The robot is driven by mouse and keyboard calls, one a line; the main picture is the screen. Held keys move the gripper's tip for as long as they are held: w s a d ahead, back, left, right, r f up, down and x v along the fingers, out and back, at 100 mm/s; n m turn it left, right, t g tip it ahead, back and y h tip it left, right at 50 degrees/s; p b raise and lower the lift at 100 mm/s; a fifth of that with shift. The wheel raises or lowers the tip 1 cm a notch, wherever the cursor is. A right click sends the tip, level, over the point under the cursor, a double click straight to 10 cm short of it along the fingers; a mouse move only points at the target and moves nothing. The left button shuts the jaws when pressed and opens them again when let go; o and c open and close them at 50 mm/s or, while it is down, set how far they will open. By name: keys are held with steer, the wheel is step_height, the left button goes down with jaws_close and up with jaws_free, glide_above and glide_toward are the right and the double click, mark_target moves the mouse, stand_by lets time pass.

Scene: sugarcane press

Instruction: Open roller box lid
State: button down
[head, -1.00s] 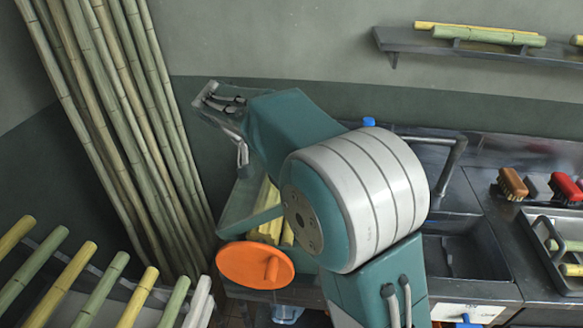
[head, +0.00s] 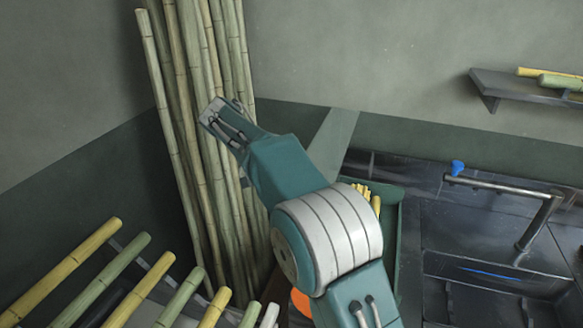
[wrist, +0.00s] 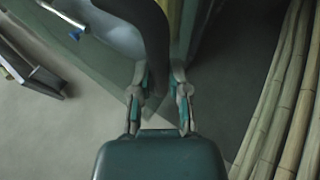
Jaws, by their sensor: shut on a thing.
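The roller box lid (head: 334,138) shows in the head view as a pale grey-green panel raised behind my arm, above the green box (head: 393,245). Yellow cane pieces (head: 370,197) show inside the box. The lid also seems to show as a see-through greenish panel in the upper left of the wrist view (wrist: 92,62). My gripper (wrist: 160,92) has its two fingers closed around a dark curved part in the wrist view, apparently the lid's handle. The exact contact is hard to make out.
Tall bamboo poles (head: 203,150) lean in the corner close by my arm. A rack of cut canes (head: 137,287) is at the lower left. A tap (head: 500,187) and sink stand at the right, below a wall shelf (head: 525,92). An orange disc (head: 301,303) is partly hidden.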

steer(key=shift+w+a+f, duration=0.3)
steer(key=shift+a+f, duration=0.05)
steer(key=shift+a, duration=0.25)
steer(key=shift+w+a+f, duration=0.25)
steer(key=shift+a+f, duration=0.1)
steer(key=shift+a, duration=0.25)
steer(key=shift+d, duration=0.1)
steer(key=c, duration=0.6)
jaws_free()
steer(key=shift+w+d+r, duration=0.1)
steer(key=v, duration=0.7)
steer(key=shift+a, duration=0.25)
steer(key=shift+d+r, duration=0.1)
steer(key=shift+r, duration=0.05)
